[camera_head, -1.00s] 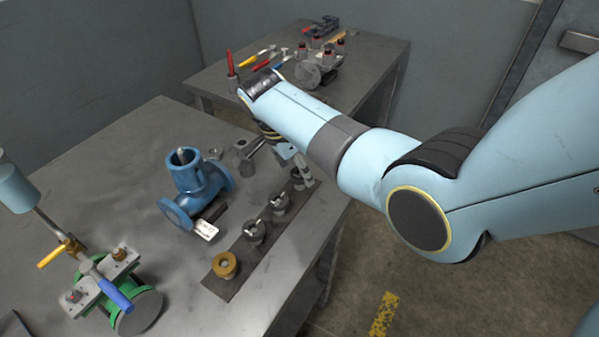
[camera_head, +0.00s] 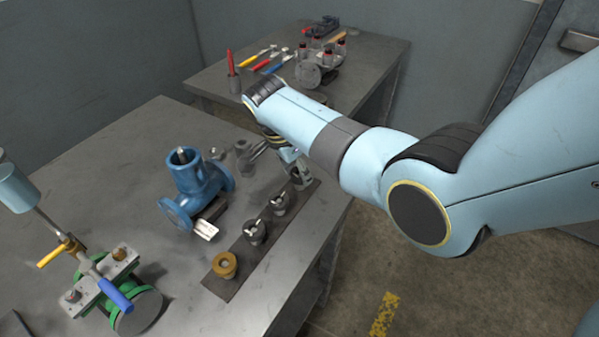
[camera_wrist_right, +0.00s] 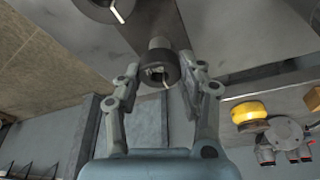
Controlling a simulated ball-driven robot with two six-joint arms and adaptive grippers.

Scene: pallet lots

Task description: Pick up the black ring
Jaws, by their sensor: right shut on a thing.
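The black ring (camera_wrist_right: 160,70) shows in the right wrist view between my right gripper's fingers, around the end of a grey cylindrical piece. My right gripper (camera_wrist_right: 161,78) is shut on it. In the head view, my right gripper (camera_head: 299,174) is at the far end of a dark strip (camera_head: 238,281) on the near table, fingers pointing down. The ring is mostly hidden there by the fingers, and I cannot tell whether it is clear of the strip. My left gripper is not in view.
Two dark fittings with pale bars (camera_head: 255,232) (camera_head: 280,203) and a brass ring (camera_head: 225,265) stand along the strip. A blue valve body (camera_head: 190,175) stands to its left. A green-flanged valve (camera_head: 103,290) is at the front left. A second table (camera_head: 365,75) holds tools behind.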

